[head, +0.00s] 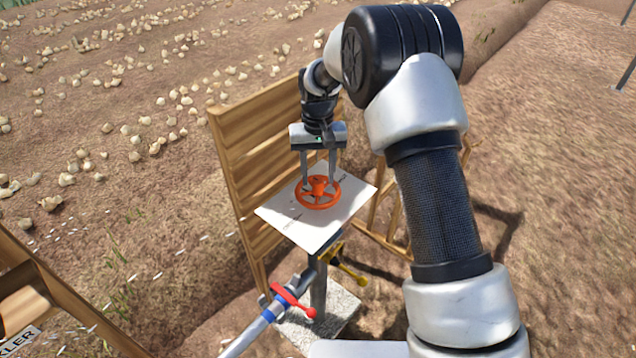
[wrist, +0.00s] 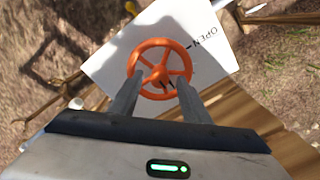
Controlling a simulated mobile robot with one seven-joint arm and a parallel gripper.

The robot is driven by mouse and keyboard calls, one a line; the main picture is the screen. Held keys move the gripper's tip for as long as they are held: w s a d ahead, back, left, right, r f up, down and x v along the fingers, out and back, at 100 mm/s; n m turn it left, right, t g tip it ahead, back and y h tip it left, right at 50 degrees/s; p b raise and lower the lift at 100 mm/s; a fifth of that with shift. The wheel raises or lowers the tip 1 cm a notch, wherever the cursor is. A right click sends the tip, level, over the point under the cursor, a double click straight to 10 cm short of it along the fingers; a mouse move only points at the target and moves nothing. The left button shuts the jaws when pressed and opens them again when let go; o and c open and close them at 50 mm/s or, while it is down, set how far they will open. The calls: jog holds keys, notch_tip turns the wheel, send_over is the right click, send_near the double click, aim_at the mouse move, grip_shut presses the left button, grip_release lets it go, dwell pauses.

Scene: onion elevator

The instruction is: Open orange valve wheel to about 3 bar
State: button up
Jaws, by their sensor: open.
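The orange valve wheel (head: 318,205) lies flat above a white plate (head: 345,217) on a metal post. In the wrist view the orange wheel (wrist: 160,47) shows its rim, spokes and hub, with the word OPEN on the white plate (wrist: 112,55) beside it. My gripper (head: 319,184) points down over the wheel, its two fingers apart on either side of the hub. In the wrist view the fingers of my gripper (wrist: 152,84) overlap the near part of the wheel. I cannot tell whether they touch it. No pressure gauge can be made out.
A wooden slatted panel (head: 255,160) stands close behind and left of the plate. Below the plate are a red lever (head: 292,300) on a pipe and a yellow handle (head: 348,272). A wooden frame (head: 45,300) is at lower left. Onions lie scattered over the soil.

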notch_tip(320, 180, up, 14)
jog(key=shift+f, duration=0.25)
notch_tip(320, 180, up, 8)
jog(key=t+p, duration=0.1)
jog(key=p, duration=0.1)
send_over(319, 181)
jog(key=s+d, duration=0.4)
jog(key=s+d+r+t+p, duration=0.1)
jog(key=s+d+r+t, duration=0.1)
jog(key=s+d+r, duration=0.6)
jog(key=s+d+t+p, duration=0.1)
jog(key=s+d, duration=0.1)
jog(key=s, duration=0.7)
jog(key=s+d+m+t+p, duration=0.1)
jog(key=s+d, duration=0.1)
jog(key=s, duration=0.8)
jog(key=shift+s+d+r+m+t+p, duration=0.15)
jog(key=shift+d+r+m+t+p, duration=0.1)
jog(key=shift+r+m+t+p, duration=0.1)
dwell(1.1)
